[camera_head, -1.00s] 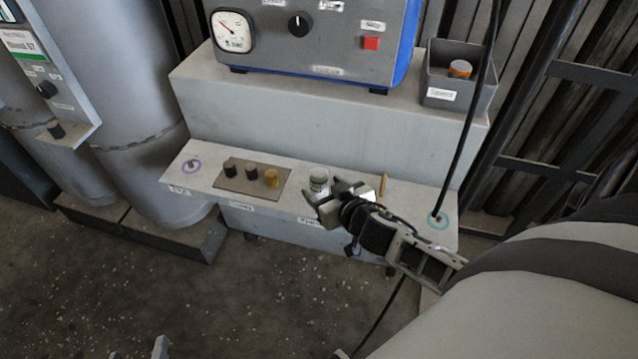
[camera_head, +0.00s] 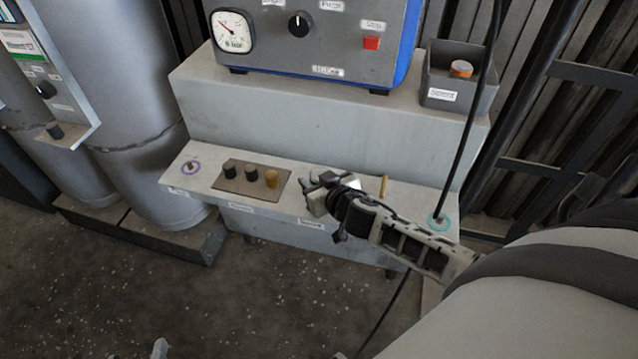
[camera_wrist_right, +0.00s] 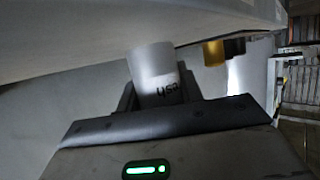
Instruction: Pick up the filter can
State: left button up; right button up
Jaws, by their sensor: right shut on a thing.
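The filter can (camera_wrist_right: 152,70) is a pale cylinder with dark lettering on its lower part. In the right wrist view it stands between the two dark fingers of my right gripper (camera_wrist_right: 160,95), which is shut on it. In the head view my right gripper (camera_head: 316,187) is over the front ledge and hides the can. I cannot tell whether the can touches the ledge. Two grey tips of my left gripper (camera_head: 138,352) show at the bottom left edge, apart from each other with nothing visible between them.
The ledge (camera_head: 215,197) holds a plate (camera_head: 236,184) with two black caps and a yellow one (camera_head: 271,178), left of the gripper. A thin brass rod (camera_head: 383,186) stands to the right. A black cable (camera_head: 465,140) hangs at the right. A bin (camera_head: 455,95) sits on the upper step.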

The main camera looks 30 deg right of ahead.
aim_at(315, 169)
jog(key=shift+r, duration=0.55)
notch_tip(315, 169, up, 3)
jog(key=shift+f+p, duration=0.2)
jog(key=shift+p, duration=0.6)
pick_arm(q)
jog(key=r+p, duration=0.2)
jog(key=p, duration=0.1)
jog(key=shift+a, duration=0.1)
pick_arm(e)
jog(key=d+r+v, duration=0.1)
jog(key=v, duration=0.7)
jog(key=w+d+r+v, duration=0.1)
jog(key=r+v, duration=0.1)
jog(key=v, duration=0.6)
jog(key=shift+s+d+r, duration=0.1)
jog(key=shift+s, duration=0.05)
